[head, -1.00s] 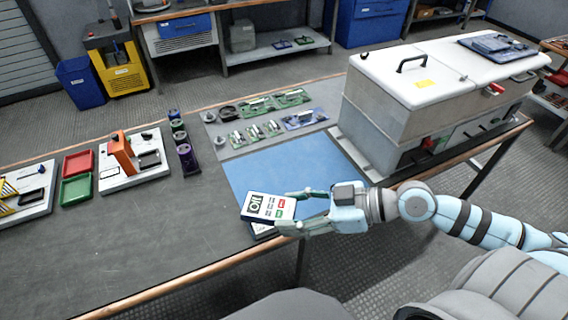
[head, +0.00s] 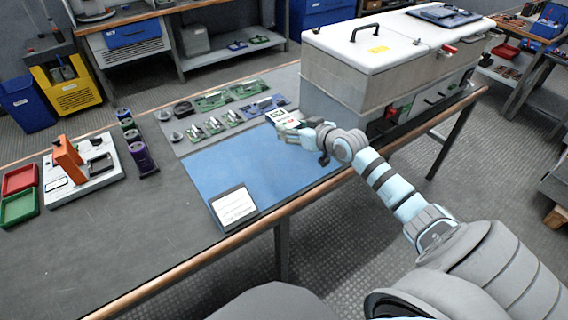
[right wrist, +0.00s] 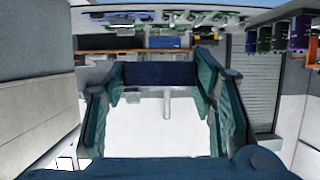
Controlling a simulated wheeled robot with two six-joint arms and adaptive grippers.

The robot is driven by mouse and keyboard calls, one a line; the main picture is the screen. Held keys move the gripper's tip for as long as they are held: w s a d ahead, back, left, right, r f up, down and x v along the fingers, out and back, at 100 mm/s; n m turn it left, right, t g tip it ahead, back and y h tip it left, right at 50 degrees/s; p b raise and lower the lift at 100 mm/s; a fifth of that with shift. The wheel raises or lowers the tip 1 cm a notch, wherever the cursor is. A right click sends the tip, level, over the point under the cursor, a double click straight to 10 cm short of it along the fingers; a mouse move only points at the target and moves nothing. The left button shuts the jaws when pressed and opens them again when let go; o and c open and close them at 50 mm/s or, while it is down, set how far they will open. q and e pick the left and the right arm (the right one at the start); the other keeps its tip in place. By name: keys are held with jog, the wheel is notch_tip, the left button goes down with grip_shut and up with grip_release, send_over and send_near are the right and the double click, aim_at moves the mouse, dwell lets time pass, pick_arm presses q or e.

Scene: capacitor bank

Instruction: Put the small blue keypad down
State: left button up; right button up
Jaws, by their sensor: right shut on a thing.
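The small blue keypad (head: 284,118) shows a pale face with small green and red marks. It is held above the far right part of the blue mat (head: 225,172), near the big white-lidded box. My right gripper (head: 297,130) is shut on it and partly hides it. In the right wrist view, a dark blue edge (right wrist: 160,74) spans between the two teal fingers (right wrist: 160,100). I cannot tell whether the keypad touches anything below. My left gripper does not show.
A dark-edged white card or device (head: 234,206) lies on the mat's front left corner. Green circuit boards (head: 228,98) lie on the grey strip behind the mat. The white-lidded box (head: 385,60) stands close on the right. The middle of the mat is clear.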

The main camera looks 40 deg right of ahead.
aim_at(292, 165)
notch_tip(292, 165, down, 12)
jog(key=b, duration=0.5)
jog(key=shift+f, duration=0.2)
jog(key=shift+r, duration=0.1)
